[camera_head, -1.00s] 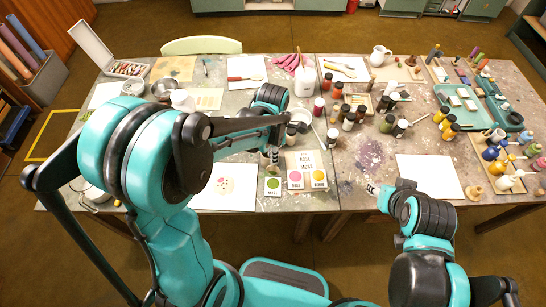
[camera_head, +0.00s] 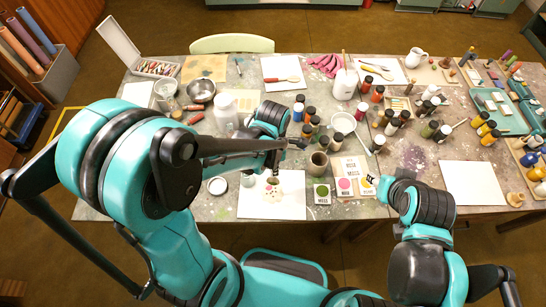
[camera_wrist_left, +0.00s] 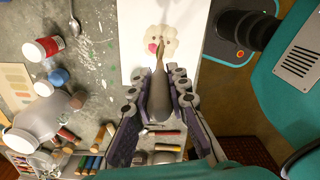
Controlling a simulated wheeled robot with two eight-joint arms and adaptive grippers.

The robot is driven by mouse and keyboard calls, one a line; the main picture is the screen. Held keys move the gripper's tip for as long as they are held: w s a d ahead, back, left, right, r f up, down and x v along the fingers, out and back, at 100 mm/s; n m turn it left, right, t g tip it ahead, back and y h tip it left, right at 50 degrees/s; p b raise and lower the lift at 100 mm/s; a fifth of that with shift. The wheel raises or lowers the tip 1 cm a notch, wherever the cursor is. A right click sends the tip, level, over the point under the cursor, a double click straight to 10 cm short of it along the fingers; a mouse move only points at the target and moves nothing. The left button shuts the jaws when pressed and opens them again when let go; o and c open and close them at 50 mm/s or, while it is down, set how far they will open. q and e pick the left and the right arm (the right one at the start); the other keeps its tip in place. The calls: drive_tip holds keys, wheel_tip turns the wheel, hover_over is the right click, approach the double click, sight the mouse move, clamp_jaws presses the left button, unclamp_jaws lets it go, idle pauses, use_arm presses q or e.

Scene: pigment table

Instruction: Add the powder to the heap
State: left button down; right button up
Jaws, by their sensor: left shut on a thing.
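My left gripper (camera_head: 274,160) is shut on a slim grey tool with a brownish tip. The tool (camera_wrist_left: 158,95) also shows between the fingers in the left wrist view, pointing at the heap. The pale cream heap (camera_head: 270,194) lies on a white sheet (camera_head: 292,209); in the left wrist view the heap (camera_wrist_left: 168,46) has rounded lobes and a pink patch. The tip is over or at the heap; I cannot tell whether it touches, or whether it carries powder. A green-marked card (camera_head: 321,194) lies right of the sheet. My right gripper (camera_head: 373,182) is near the table's front edge, its jaws unclear.
A white bottle (camera_head: 226,115) and a metal bowl (camera_head: 201,90) stand to the left. A second white sheet (camera_head: 472,183) lies bare at the right.

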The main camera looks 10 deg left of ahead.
use_arm(q)
drive_tip(key=shift+s+a, duration=0.1)
drive_tip(key=shift+a, duration=0.1)
drive_tip(key=shift+d+f+b, duration=0.25)
drive_tip(key=shift+f+b, duration=0.45)
drive_tip(key=shift+f, duration=0.1)
wheel_tip(320, 180, down, 3)
drive_tip(key=shift+a+r+b, duration=0.1)
drive_tip(key=shift+a+b, duration=0.05)
drive_tip(key=shift+b, duration=1)
drive_tip(key=shift+f+b, duration=0.6)
drive_tip(key=shift+f, duration=0.2)
drive_tip(key=shift+f+b, duration=0.5)
drive_tip(key=shift+b, duration=0.1)
drive_tip(key=shift+r+p, duration=2.9)
drive_tip(key=shift+r, duration=0.65)
